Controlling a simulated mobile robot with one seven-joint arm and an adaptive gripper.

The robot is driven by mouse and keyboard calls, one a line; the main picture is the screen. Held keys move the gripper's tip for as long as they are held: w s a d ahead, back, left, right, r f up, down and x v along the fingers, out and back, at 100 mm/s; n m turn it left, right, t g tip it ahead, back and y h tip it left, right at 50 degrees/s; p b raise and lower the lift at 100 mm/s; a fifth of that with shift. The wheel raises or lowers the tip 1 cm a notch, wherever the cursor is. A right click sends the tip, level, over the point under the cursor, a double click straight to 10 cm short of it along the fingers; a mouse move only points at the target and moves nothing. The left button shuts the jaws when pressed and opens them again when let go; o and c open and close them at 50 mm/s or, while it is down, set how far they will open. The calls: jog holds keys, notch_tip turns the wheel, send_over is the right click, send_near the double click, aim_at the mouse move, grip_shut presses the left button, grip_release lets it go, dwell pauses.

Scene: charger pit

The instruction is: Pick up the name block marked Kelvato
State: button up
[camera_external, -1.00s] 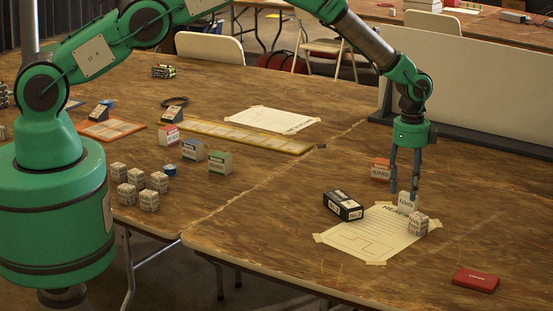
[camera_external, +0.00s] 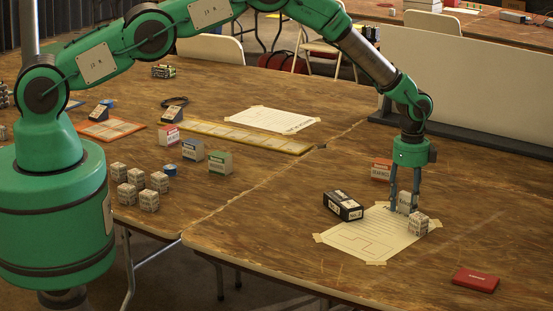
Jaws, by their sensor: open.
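Several name blocks with white labels stand on the tables, but their print is too small for me to read, so I cannot tell which is marked Kelvato. My gripper (camera_external: 404,207) points straight down over the right table, open. Its two fingers are low, one on each side of a grey-white block (camera_external: 404,201) at the top edge of a taped paper sheet. I cannot tell whether they touch it. An orange block (camera_external: 381,169) stands just behind. A red block (camera_external: 169,135), a blue block (camera_external: 193,150) and a green block (camera_external: 220,162) stand on the left table.
A patterned cube (camera_external: 418,223) stands close in front of the gripper. A black box (camera_external: 343,205) lies to its left, on the edge of the paper sheet (camera_external: 360,238). A red case (camera_external: 475,280) lies front right. Several patterned cubes (camera_external: 149,201) stand on the left table.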

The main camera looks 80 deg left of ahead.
aim_at(408, 195)
jog(key=shift+c, duration=0.2)
dwell(0.3)
grip_shut()
jog(key=shift+r+p, duration=0.4)
jog(key=shift+r, duration=4.6)
